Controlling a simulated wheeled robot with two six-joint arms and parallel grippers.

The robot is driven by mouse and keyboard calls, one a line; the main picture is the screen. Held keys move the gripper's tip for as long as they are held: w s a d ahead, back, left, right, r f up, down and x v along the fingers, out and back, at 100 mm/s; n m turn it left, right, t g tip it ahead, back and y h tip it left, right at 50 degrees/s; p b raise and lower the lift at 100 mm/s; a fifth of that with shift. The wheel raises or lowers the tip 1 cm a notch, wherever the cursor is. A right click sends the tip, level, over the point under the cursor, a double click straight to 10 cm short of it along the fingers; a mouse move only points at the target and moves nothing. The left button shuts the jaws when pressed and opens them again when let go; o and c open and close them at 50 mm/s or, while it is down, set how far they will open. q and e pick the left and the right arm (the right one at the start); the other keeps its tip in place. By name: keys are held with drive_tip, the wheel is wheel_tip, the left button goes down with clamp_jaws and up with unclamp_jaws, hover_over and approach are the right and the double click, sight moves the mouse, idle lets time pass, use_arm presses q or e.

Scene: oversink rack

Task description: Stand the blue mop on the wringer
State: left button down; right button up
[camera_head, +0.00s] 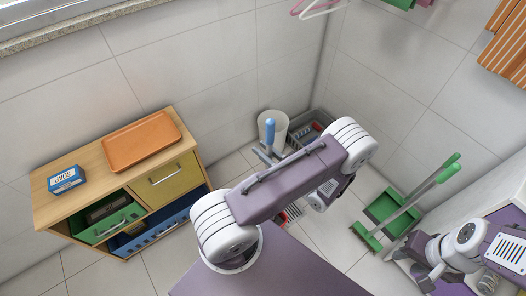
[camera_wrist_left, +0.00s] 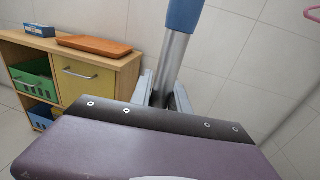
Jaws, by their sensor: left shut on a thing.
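The blue mop shows its blue handle grip (camera_head: 270,132) in the head view. In the left wrist view its grey metal pole (camera_wrist_left: 172,68) rises between my fingers, with the blue grip (camera_wrist_left: 184,14) above. My left gripper (camera_head: 265,156) is shut on the pole; its two fingers (camera_wrist_left: 163,92) also show in the wrist view. The mop's lower end is hidden behind my left arm. I cannot clearly make out the wringer; a grey crate-like container (camera_head: 323,120) stands in the corner, partly hidden by my arm. My right arm is at the lower right; its fingers are not clear.
A white bin (camera_head: 280,117) stands by the wall behind the mop. A wooden cabinet (camera_head: 60,205) with an orange tray (camera_head: 140,142) and blue soap box (camera_head: 66,179) is at left. A green dustpan (camera_head: 388,208) and green-handled tools stand at right. Some floor tiles between are clear.

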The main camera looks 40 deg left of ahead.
use_arm(q)
drive_tip(key=shift+r, duration=0.15)
drive_tip(key=shift+f+b, duration=0.35)
drive_tip(key=shift+f, duration=0.2)
drive_tip(key=c, duration=1.3)
unclamp_jaws()
drive_tip(key=shift+o, duration=0.2)
